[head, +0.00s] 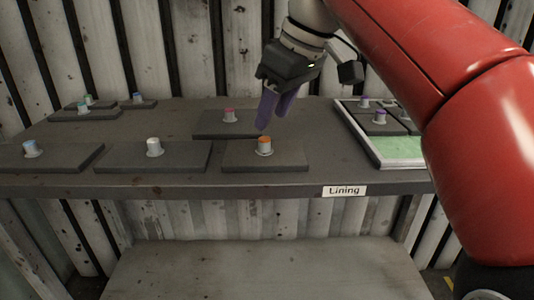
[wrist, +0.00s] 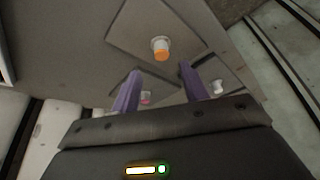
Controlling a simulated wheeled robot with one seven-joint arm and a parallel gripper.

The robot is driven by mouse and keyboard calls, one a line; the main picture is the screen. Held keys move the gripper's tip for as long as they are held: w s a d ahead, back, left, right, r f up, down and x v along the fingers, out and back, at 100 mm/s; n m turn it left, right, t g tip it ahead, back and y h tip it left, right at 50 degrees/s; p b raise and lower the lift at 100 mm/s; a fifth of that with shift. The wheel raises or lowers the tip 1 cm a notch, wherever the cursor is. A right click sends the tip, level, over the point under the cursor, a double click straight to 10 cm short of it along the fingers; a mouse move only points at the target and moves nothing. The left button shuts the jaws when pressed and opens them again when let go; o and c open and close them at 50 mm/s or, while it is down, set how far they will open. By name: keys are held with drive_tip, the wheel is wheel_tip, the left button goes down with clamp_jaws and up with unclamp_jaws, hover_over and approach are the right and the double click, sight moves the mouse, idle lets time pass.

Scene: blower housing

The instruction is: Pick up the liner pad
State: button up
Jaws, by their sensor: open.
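Several dark flat pads with coloured knobs lie on the table; I cannot tell which one is meant by the liner pad. The pad with the orange knob (head: 285,158) lies at the front middle, and it also shows in the wrist view (wrist: 190,38). The pad with the white knob (head: 180,160) lies to the left. My gripper (head: 272,121), with purple fingers, is open and empty above the table, just behind and above the orange knob. In the wrist view the orange knob lies beyond the fingertips (wrist: 157,68).
A tray (head: 400,165) with a green inside holds several pads with purple knobs at the right. Pads with blue and green knobs (head: 85,114) lie at the left. A "Lining" label (head: 344,191) is on the table's front edge. A corrugated wall stands behind.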

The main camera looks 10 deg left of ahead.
sight(264, 138)
drive_tip(key=x, duration=0.2)
drive_tip(key=b+x, duration=0.1)
drive_tip(key=x, duration=0.1)
drive_tip(key=shift+s+d+f, duration=0.1)
drive_tip(key=shift+s+d, duration=0.1)
drive_tip(key=shift+s, duration=0.1)
drive_tip(key=shift+w+a+f, duration=0.1)
drive_tip(key=shift+a+f, duration=0.1)
drive_tip(key=shift+f, duration=0.25)
clamp_jaws()
drive_tip(key=shift+r, duration=0.1)
wheel_tip(264, 138, up, 8)
drive_tip(key=p, duration=0.2)
drive_tip(key=shift+w+p, duration=0.1)
drive_tip(key=shift+p, duration=0.25)
drive_tip(key=shift+r, duration=0.95)
